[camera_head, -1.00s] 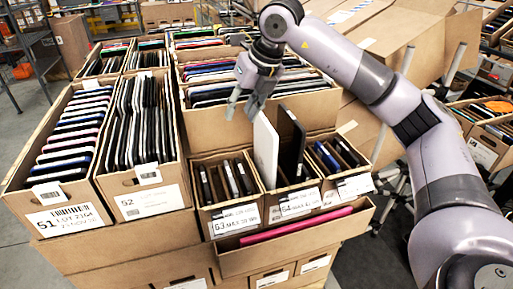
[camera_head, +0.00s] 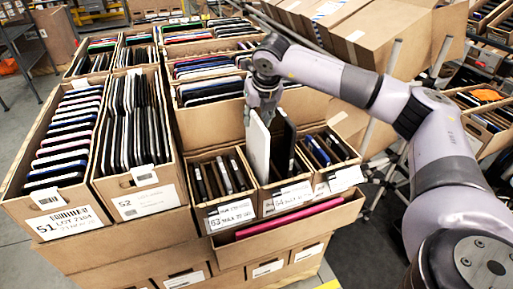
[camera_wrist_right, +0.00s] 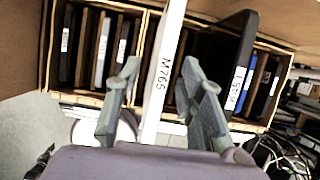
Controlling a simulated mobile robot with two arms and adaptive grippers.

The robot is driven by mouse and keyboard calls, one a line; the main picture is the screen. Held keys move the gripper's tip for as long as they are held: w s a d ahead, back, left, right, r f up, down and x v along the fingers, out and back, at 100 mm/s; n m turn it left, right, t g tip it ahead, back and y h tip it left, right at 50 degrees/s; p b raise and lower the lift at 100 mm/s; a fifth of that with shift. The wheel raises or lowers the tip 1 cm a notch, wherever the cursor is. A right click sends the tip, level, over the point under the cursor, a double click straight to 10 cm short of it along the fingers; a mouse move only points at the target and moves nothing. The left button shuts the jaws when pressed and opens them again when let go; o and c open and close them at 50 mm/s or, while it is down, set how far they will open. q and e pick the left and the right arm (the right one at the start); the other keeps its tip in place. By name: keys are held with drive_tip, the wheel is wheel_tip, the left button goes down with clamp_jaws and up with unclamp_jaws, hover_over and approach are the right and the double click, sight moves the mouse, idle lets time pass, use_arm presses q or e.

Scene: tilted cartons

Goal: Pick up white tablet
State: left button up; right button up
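The white tablet (camera_head: 258,148) stands upright in the middle small carton (camera_head: 268,203), its top well above the carton's rim. In the right wrist view the white tablet (camera_wrist_right: 164,75) shows edge-on with the label M765. My right gripper (camera_head: 254,112) is over the tablet's top. In the wrist view its fingers (camera_wrist_right: 160,90) are open, one on each side of the tablet, with gaps on both sides. A black tablet (camera_head: 285,148) stands just right of the white one. My left gripper is not in view.
Small cartons with dark devices stand left (camera_head: 222,178) and right (camera_head: 325,152). Larger cartons 51 (camera_head: 68,217) and 52 (camera_head: 145,200) hold many upright tablets at left. A pink tablet (camera_head: 290,218) lies in a front tray. Tilted cartons (camera_head: 375,35) stand behind my right arm.

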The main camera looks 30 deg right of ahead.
sight(255, 126)
drive_tip(key=p+x, duration=0.2)
drive_tip(key=x, duration=0.2)
drive_tip(key=shift+w+d+f+p, duration=0.1)
drive_tip(key=shift+w+d+p, duration=0.1)
drive_tip(key=shift+d+p, duration=0.1)
drive_tip(key=shift+w+f, duration=0.15)
drive_tip(key=shift+f, duration=0.2)
drive_tip(key=shift+f+b, duration=0.25)
drive_tip(key=shift+b, duration=0.25)
clamp_jaws()
idle(0.4)
drive_tip(key=shift+r, duration=0.15)
